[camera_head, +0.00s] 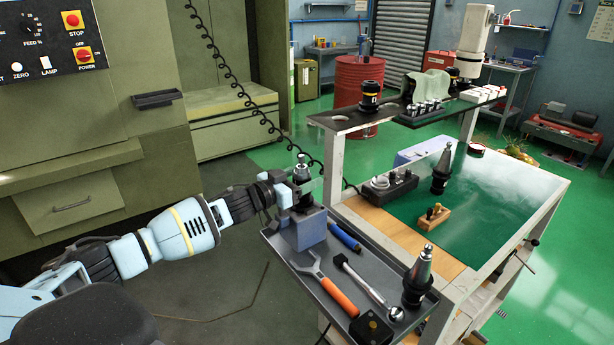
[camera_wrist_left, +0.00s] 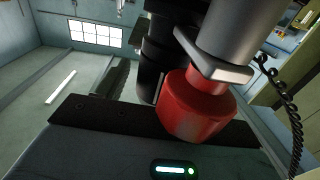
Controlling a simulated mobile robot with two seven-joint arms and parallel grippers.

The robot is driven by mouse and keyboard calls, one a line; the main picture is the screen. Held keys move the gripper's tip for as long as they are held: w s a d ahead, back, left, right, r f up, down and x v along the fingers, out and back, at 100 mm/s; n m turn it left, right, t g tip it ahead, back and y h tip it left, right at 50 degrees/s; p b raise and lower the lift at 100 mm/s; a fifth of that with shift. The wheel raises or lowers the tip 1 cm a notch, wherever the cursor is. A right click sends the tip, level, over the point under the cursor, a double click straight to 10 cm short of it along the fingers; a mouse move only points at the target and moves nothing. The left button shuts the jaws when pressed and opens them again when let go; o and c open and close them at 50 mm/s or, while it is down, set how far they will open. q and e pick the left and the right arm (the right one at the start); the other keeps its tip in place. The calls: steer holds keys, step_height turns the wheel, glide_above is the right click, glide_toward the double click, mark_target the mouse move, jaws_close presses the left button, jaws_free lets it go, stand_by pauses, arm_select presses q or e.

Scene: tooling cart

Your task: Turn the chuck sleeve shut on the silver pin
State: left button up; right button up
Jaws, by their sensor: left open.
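The chuck (camera_head: 302,176), dark with a silver pin (camera_head: 301,159) pointing up from its top, stands upright on a blue-grey block (camera_head: 312,229) at the left end of the cart's tray. My left gripper (camera_head: 301,187) reaches in from the left at chuck height, its fingers open around the chuck. I cannot tell whether they touch it. In the left wrist view, dark and silver cylindrical parts and a red faceted part (camera_wrist_left: 195,106) fill the centre close up. I cannot tell there which part is the sleeve. My right gripper is not in view.
The grey tray (camera_head: 292,258) also holds an orange-handled wrench (camera_head: 335,290), a ratchet (camera_head: 368,287), a blue cylindrical tool (camera_head: 344,237), a tape measure (camera_head: 372,328) and a tool holder (camera_head: 418,280). The green cart top (camera_head: 480,210) lies to the right, largely clear.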

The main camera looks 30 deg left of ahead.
arm_select(q)
steer(key=shift+w+d, duration=0.2)
steer(key=shift+w, duration=0.5)
steer(key=c, duration=1)
steer(key=shift+h, duration=0.3)
